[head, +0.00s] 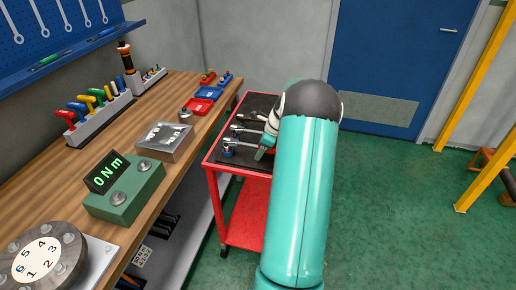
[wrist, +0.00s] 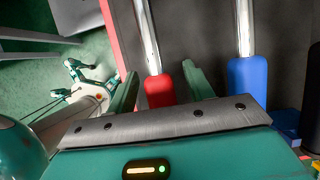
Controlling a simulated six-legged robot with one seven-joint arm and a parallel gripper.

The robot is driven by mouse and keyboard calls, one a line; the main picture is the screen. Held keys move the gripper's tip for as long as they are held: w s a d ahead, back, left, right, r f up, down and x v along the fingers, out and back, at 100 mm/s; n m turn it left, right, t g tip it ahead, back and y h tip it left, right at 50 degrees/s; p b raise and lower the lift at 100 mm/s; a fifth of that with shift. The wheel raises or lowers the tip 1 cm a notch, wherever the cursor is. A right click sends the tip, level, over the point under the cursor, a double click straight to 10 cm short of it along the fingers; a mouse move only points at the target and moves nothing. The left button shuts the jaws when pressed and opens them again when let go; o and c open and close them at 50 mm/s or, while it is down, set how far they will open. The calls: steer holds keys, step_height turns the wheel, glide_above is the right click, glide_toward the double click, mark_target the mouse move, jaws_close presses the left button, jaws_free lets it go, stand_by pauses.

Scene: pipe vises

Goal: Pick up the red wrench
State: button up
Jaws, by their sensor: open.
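The red wrench has a red handle (wrist: 158,91) and a silver shaft, seen in the wrist view over a dark mat. My gripper (wrist: 160,72) is open, with one green finger on each side of the red handle in the picture. I cannot tell how far above or around the handle the fingers are. The lower end of the handle is hidden by my gripper's body.
A blue-handled wrench (wrist: 248,84) lies just right of the red one. A wooden workbench (head: 113,155) with a green torque meter (head: 126,189) and tool racks stands left of the cart.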

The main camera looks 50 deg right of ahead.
jaws_close()
steer(key=shift+r, duration=0.1)
steer(key=shift+r, duration=0.1)
steer(key=shift+d+r, duration=0.1)
steer(key=shift+r, duration=0.4)
step_height(320, 180, up, 2)
steer(key=shift+r, duration=0.2)
steer(key=s+a+r, duration=0.8)
steer(key=s+r, duration=0.1)
steer(key=s, duration=0.2)
steer(key=shift+s+a+r, duration=0.15)
steer(key=shift+a+r, duration=0.05)
steer(key=shift+a, duration=0.1)
